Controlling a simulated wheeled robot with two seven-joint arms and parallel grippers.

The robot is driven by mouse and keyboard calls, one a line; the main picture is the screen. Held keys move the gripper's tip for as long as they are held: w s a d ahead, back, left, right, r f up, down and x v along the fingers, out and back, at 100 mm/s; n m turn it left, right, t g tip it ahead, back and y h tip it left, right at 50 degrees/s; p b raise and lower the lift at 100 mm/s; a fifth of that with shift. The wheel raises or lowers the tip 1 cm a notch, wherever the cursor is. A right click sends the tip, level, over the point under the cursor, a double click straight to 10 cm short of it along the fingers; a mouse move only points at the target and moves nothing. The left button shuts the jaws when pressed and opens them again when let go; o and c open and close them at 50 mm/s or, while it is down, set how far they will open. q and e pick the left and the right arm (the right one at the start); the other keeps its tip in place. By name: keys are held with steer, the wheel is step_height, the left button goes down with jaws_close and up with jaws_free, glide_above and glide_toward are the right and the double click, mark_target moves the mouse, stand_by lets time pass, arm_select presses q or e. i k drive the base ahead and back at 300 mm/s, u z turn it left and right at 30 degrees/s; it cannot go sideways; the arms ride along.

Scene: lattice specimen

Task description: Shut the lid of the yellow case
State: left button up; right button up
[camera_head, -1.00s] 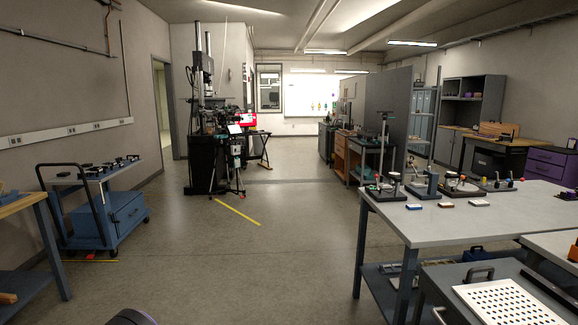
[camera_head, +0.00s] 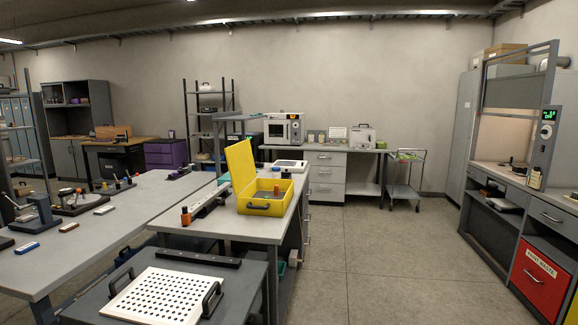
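The yellow case (camera_head: 265,208) stands on a grey-white table near the middle of the head view. Its lid (camera_head: 241,166) is open and stands upright at the case's left side. The front wall carries a dark handle. A few small items, one of them orange-brown, show inside or just behind the case, too small to name. Neither of my grippers is in view.
A perforated white plate (camera_head: 165,297) lies on a dark cabinet in front. Floor (camera_head: 360,250) is clear to the right, up to a bench with a red bin (camera_head: 538,273).

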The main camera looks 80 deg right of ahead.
mark_target(240, 157)
steer(key=z, duration=0.2)
steer(key=i, duration=3.15)
steer(key=z, duration=3)
steer(key=i, duration=0.6)
steer(key=z, duration=0.4)
steer(key=k, duration=0.5)
steer(key=z, duration=2.45)
